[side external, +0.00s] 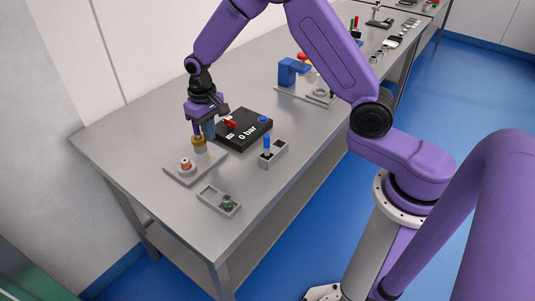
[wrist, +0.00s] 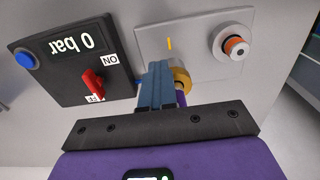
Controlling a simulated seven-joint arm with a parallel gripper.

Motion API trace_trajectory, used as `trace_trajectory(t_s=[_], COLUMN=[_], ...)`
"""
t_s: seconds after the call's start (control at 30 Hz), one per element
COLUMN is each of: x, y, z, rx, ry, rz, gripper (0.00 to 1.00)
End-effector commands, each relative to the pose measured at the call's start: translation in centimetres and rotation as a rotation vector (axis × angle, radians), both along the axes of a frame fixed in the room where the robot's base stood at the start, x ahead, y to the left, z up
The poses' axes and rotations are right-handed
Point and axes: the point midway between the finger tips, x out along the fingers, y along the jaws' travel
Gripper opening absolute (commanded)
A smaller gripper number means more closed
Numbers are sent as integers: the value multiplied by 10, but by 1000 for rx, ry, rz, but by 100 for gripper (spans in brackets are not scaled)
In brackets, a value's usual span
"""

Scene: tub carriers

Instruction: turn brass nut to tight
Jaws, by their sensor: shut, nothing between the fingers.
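The brass nut (side external: 199,141) sits on a light grey plate (side external: 180,175) near the left end of the bench. In the wrist view the nut (wrist: 183,77) is partly hidden behind my blue-grey fingers. A short purple piece (wrist: 181,98) shows beside them at the nut; I cannot tell what it belongs to. A yellow mark (wrist: 169,43) lies on the plate near the nut. My gripper (side external: 209,134) points down with its fingers together and empty, close beside the nut. Whether the fingers touch the nut is unclear. They also show shut in the wrist view (wrist: 157,72).
A black box (side external: 244,129) reading "0 bar", with a red switch (wrist: 93,83) and blue button (wrist: 24,60), stands beside the plate. A fitting with an orange ring (side external: 185,164) is on the plate. Two small grey trays (side external: 279,151) (side external: 211,198) lie nearby.

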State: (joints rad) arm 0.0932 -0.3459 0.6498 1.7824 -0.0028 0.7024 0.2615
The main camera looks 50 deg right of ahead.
Motion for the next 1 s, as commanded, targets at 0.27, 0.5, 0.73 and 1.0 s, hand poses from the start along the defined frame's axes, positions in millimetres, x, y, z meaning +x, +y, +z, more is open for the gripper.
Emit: trace_trajectory(t_s=[0.27, 0.5, 0.73, 1.0], x=[-7, -8, -6, -2], y=[15, 22, 28, 30], z=[-12, -12, -11, -9], rx=[1, 2, 2, 1], ry=[14, 15, 12, 9], rz=[17, 17, 19, 11], gripper=[0, 0, 0, 0])
